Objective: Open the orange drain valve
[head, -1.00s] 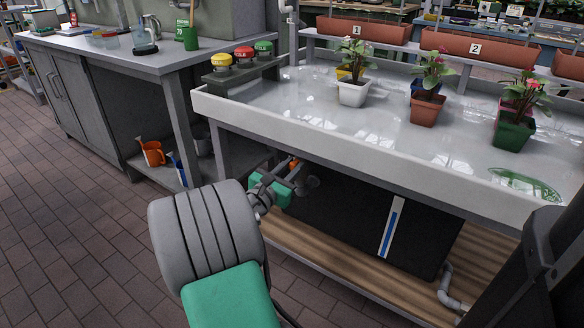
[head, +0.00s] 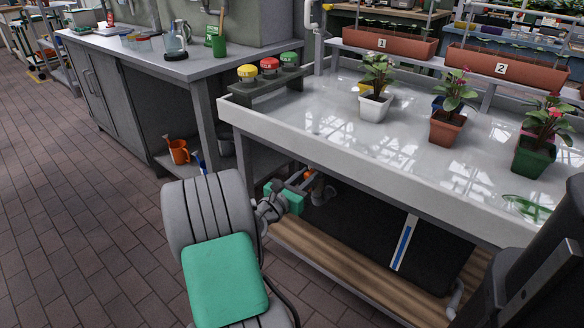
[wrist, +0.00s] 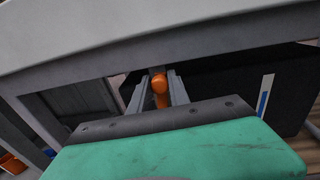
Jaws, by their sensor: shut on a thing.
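The orange drain valve handle (wrist: 160,90) shows in the wrist view between the two fingers of my gripper (wrist: 163,92), under the tray's front edge. My gripper is shut on the handle. In the head view my gripper (head: 305,182) reaches under the front left part of the white tray table (head: 330,150). A bit of the orange handle (head: 309,174) shows there, beside a grey pipe. The rest of the valve is mostly hidden by my gripper and arm.
Potted plants (head: 447,128) stand on the wet tray. Red, yellow and green buttons (head: 269,66) sit at its back left corner. A black tank (head: 372,222) stands on the slatted shelf below. The brick floor (head: 90,220) at left is clear.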

